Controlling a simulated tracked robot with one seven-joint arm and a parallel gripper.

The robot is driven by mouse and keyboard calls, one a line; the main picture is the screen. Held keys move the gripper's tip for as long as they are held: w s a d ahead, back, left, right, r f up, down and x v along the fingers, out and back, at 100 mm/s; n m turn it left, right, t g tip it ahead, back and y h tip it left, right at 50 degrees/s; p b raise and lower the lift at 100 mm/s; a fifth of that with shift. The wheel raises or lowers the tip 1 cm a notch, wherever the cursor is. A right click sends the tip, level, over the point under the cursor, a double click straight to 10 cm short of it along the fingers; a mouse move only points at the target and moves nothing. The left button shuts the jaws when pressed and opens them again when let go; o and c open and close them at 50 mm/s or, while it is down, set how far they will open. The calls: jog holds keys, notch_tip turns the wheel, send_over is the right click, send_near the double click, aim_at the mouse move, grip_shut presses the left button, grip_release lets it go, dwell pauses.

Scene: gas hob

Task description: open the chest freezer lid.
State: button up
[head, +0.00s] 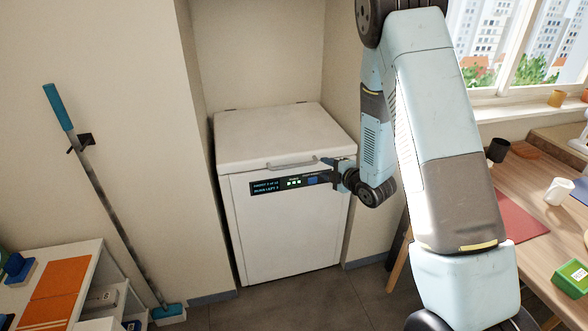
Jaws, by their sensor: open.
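The white chest freezer (285,233) stands in a wall recess at the middle of the head view. Its lid (268,134) lies flat and closed on the body. A grey bar handle (292,164) sits on the lid's front edge, above a dark display panel with lit green marks. My gripper (328,168) is at the right end of the handle, in front of the freezer's upper right front. It is open. The fingertips are small in the picture, and I cannot tell whether they touch the handle. My arm comes in from the right and hides part of the right wall.
A long-handled mop or broom (105,200) leans on the left wall. A low white shelf (85,290) with orange items is at the lower left. A wooden table (548,232) with cups and a green box stands right. Grey floor (290,306) is clear before the freezer.

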jog(key=w+a+f+n+y, duration=0.1)
jog(key=w+a+f+n, duration=0.1)
jog(key=w+a+f, duration=0.4)
jog(key=w+a, duration=0.3)
jog(key=a, duration=0.1)
jog(key=shift+a+y, duration=0.15)
jog(key=shift+y, duration=0.25)
jog(key=shift+c, duration=0.4)
grip_shut()
